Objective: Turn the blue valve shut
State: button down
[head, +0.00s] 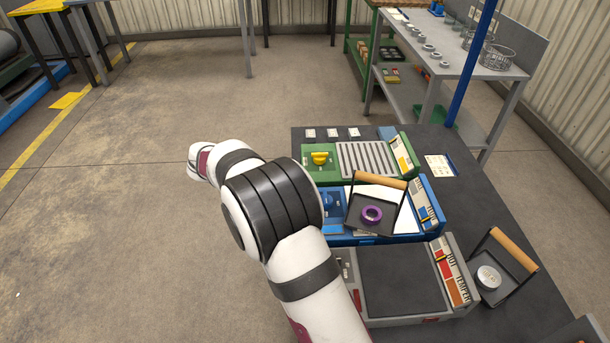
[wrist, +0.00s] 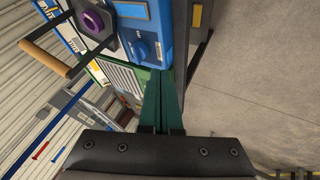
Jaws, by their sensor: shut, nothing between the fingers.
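The blue valve (wrist: 141,49) is a round knob with a raised grip on the blue unit (wrist: 172,22). In the head view the blue valve (head: 331,203) is at the unit's left end, partly hidden by my arm. My gripper (wrist: 159,74) shows in the wrist view as two dark green fingers shut together, with nothing between them. In that picture its tips are just below the valve, near the unit's edge; I cannot tell how far above the surface they are. The head view does not show the fingers.
A green unit (head: 328,174) with a yellow knob (head: 320,158) stands behind, a grey unit (head: 440,272) in front. Another handled tray (head: 505,258) is at right.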

jog(key=w+d+f, duration=0.1)
jog(key=d+f, duration=0.1)
jog(key=w+d+f, duration=0.1)
jog(key=d+f, duration=0.2)
jog(key=w+d+f, duration=0.1)
jog(key=d+f, duration=0.1)
jog(key=shift+w+d+f, duration=0.25)
jog(key=shift+d+f, duration=0.05)
jog(key=shift+d, duration=0.55)
